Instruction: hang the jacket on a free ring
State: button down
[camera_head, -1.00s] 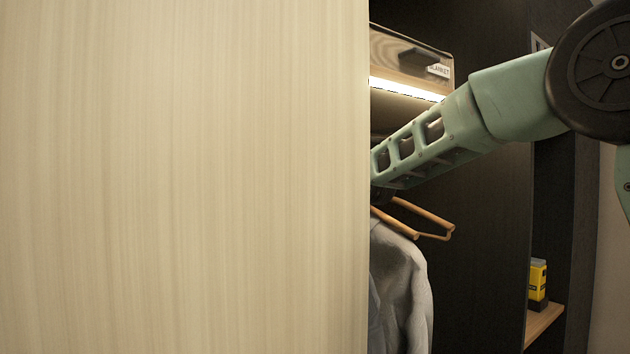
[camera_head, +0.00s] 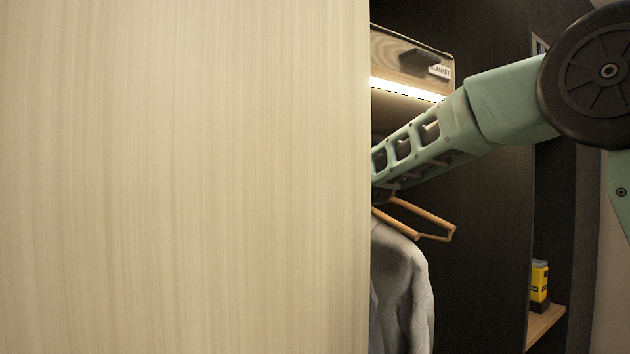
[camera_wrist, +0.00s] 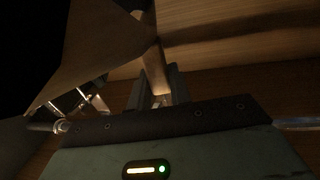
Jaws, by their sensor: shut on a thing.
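The grey jacket (camera_head: 402,290) hangs in the closet in the head view, its left part hidden behind the pale panel. A wooden hanger (camera_head: 398,222) shows at its shoulder. In the head view my gripper is hidden behind the panel. In the wrist view my gripper (camera_wrist: 160,92) is shut on a pale wooden piece (camera_wrist: 154,70), which looks like part of the hanger. Shiny metal pieces (camera_wrist: 88,104) show at the left of the wrist view; I cannot tell whether they are rings. No ring is clear in the head view.
A pale panel (camera_head: 185,180) fills the left of the head view, close to my arm. A lit shelf with a labelled blanket box (camera_head: 415,60) is above. Another wooden hanger bar (camera_head: 428,217) is beside the jacket. A yellow box (camera_head: 539,285) stands on a low shelf at right.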

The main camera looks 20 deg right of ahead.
jog(key=shift+w+a+r, duration=0.1)
jog(key=shift+w+a, duration=0.15)
jog(key=shift+w, duration=0.5)
jog(key=shift+f+b, duration=0.55)
jog(key=shift+b, duration=0.2)
dwell(2.0)
jog(key=c, duration=1.2)
grip_release()
jog(key=shift+f, duration=0.2)
jog(key=s+d+b, duration=0.3)
jog(key=s+b, duration=0.5)
jog(key=s, duration=0.9)
jog(key=shift+r+b, duration=0.15)
jog(key=shift+b, duration=0.2)
jog(key=shift+s, duration=0.1)
